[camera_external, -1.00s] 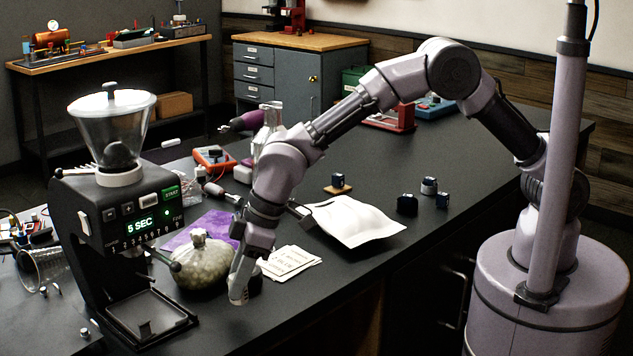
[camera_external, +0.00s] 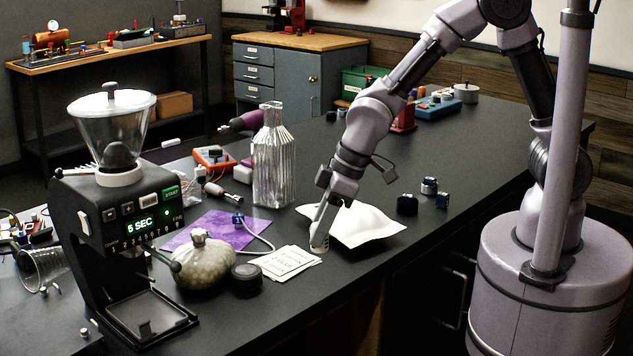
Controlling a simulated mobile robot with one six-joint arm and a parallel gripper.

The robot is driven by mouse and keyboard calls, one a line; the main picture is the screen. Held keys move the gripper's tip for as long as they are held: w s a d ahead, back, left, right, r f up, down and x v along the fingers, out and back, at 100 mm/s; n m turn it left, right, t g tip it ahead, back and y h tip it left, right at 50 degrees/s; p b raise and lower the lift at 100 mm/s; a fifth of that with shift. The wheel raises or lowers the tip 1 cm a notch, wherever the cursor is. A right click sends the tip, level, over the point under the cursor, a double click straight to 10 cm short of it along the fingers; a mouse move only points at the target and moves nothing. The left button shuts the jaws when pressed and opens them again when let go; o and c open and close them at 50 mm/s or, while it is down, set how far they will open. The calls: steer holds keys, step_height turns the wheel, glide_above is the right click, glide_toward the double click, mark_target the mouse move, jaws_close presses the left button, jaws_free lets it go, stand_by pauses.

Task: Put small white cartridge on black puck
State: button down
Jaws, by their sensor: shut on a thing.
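My gripper (camera_external: 320,236) points down over the front of the black bench, beside the left edge of the white pouch. It is shut on a small pale piece, seemingly the small white cartridge (camera_external: 319,245), which has dark marks on its end. The fingers and the piece are close in colour, so its outline is hard to make out. The black puck (camera_external: 246,279) lies on the bench to the left, beside the round jar, with nothing on top of it. My gripper is well to the right of the puck.
The white pouch (camera_external: 370,228) and paper cards (camera_external: 285,263) lie close to my gripper. A ribbed glass bottle (camera_external: 273,165), purple cloth (camera_external: 205,228), round jar (camera_external: 203,265) and grinder (camera_external: 122,225) stand left. Small dark blocks (camera_external: 407,204) sit right. The bench front is clear.

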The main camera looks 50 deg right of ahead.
steer(key=w+a, duration=0.3)
steer(key=w+a+f, duration=0.1)
steer(key=w+a, duration=0.2)
steer(key=w, duration=0.1)
steer(key=w+a, duration=0.3)
steer(key=w, duration=0.1)
steer(key=shift+w+f+b, duration=0.1)
steer(key=shift+f+b, duration=0.25)
steer(key=shift+b, duration=0.05)
steer(key=x, duration=0.1)
steer(key=b+x, duration=0.1)
steer(key=x, duration=0.1)
steer(key=shift+d+f, duration=0.15)
steer(key=shift+f, duration=0.25)
steer(key=shift+s, duration=0.2)
steer(key=shift+f+b, duration=0.15)
steer(key=shift+b, duration=0.15)
steer(key=c, duration=1.1)
jaws_free()
steer(key=shift+o, duration=0.2)
